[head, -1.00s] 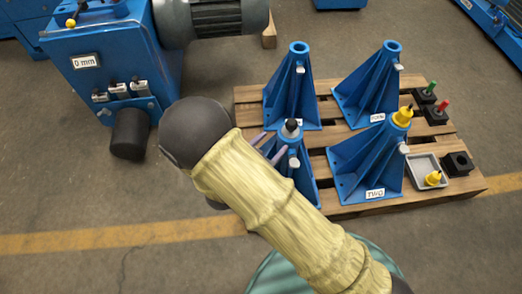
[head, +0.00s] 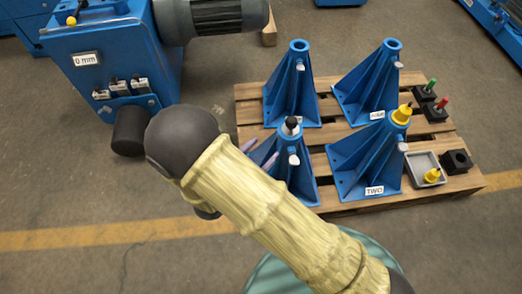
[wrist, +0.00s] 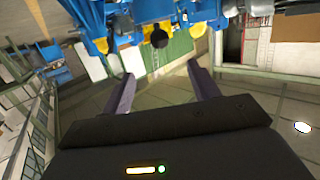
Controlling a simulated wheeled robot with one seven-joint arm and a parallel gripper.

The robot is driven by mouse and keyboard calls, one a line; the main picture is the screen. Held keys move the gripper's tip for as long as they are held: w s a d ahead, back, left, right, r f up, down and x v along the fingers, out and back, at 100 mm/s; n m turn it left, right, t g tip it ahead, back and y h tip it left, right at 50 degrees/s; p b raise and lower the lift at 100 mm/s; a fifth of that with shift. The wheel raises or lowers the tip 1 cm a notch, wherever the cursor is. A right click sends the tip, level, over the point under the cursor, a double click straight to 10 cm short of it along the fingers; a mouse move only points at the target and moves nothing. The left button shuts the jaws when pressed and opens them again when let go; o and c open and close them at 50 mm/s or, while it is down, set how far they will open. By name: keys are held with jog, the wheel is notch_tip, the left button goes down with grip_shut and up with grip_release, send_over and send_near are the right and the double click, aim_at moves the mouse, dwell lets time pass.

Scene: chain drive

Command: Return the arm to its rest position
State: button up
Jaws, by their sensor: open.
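My arm reaches up from the bottom of the head view in its yellow sleeve, with a dark rounded joint at the upper left. My gripper (head: 259,153) shows only as two purple fingers, just left of the front left blue stand (head: 300,180); the rest is hidden behind my arm. In the wrist view my gripper (wrist: 163,88) is open, with nothing between its fingers. Blue parts and a dark round knob (wrist: 159,38) hang at the top of that view, beyond the fingertips.
A wooden pallet (head: 330,206) carries several blue stands, a grey tray (head: 423,160) with a yellow piece, and black blocks. A blue machine (head: 110,40) with a grey motor (head: 215,18) stands at the upper left. The floor at lower left is clear.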

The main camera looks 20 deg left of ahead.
jog(key=shift+w, duration=0.1)
jog(key=g+y, duration=0.2)
jog(key=g, duration=0.2)
send_near(289, 120)
jog(key=x, duration=0.4)
jog(key=shift+w+f, duration=0.2)
jog(key=shift+g+y, duration=0.7)
jog(key=shift+g, duration=0.1)
jog(key=w+d, duration=0.1)
jog(key=w+r, duration=0.1)
jog(key=w+d, duration=0.1)
jog(key=shift+d+r, duration=0.3)
jog(key=d+r+n+g+y, duration=0.2)
jog(key=d+r+g, duration=0.3)
jog(key=d, duration=1)
jog(key=s+d+r+g+h, duration=0.1)
jog(key=s+d+r, duration=0.1)
jog(key=s+d, duration=0.4)
jog(key=s+d+r+g+h, duration=0.1)
jog(key=s+d+r+g, duration=0.2)
jog(key=d, duration=0.4)
notch_tip(289, 120, up, 32)
jog(key=s+t+p, duration=0.1)
jog(key=p, duration=3.1)
jog(key=shift+f+n+p, duration=0.15)
jog(key=shift+n+p, duration=0.25)
jog(key=shift+s+a, duration=0.1)
jog(key=shift+s, duration=0.05)
